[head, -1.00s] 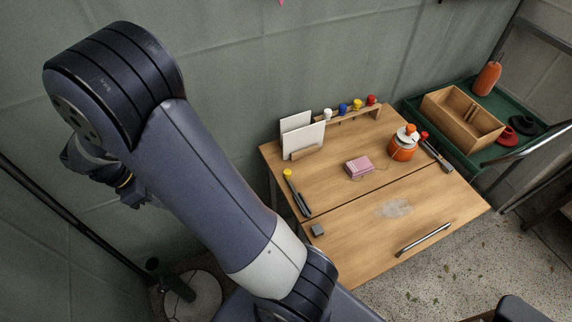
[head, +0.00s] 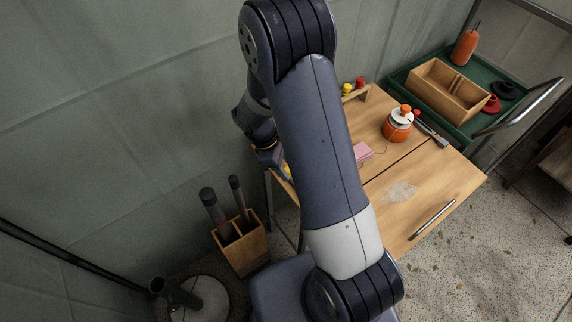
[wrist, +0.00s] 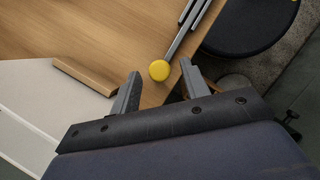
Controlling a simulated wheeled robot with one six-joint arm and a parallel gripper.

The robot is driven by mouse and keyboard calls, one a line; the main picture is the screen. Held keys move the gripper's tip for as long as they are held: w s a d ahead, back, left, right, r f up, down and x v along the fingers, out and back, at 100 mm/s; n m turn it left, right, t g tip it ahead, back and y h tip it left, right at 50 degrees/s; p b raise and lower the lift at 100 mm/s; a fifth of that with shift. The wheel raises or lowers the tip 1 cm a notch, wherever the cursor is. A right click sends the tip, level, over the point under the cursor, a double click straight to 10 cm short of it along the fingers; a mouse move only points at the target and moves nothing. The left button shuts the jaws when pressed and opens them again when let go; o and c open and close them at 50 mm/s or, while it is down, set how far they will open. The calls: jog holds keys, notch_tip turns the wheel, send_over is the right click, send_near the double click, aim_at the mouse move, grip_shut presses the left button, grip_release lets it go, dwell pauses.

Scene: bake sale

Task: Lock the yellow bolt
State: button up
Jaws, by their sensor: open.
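The yellow bolt has a round yellow knob (wrist: 159,70) at the end of a grey bar, at the table's edge in the wrist view. In the head view a small bit of yellow (head: 287,168) shows beside my wrist, and my arm hides the rest. My gripper (wrist: 160,68) is open, with one finger on each side of the yellow knob in the picture. I cannot tell how far above the knob the fingertips are, or whether they touch it. A red-knobbed bolt (head: 432,133) lies at the table's far right edge.
White cards (wrist: 28,105) in a wooden holder (wrist: 85,76) stand close to my left finger. A wooden bin (head: 240,250) with dark tubes stands on the floor.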

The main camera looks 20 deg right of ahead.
jog(key=shift+d+f, duration=0.2)
jog(key=shift+f, duration=0.1)
jog(key=shift+c, duration=0.4)
grip_shut()
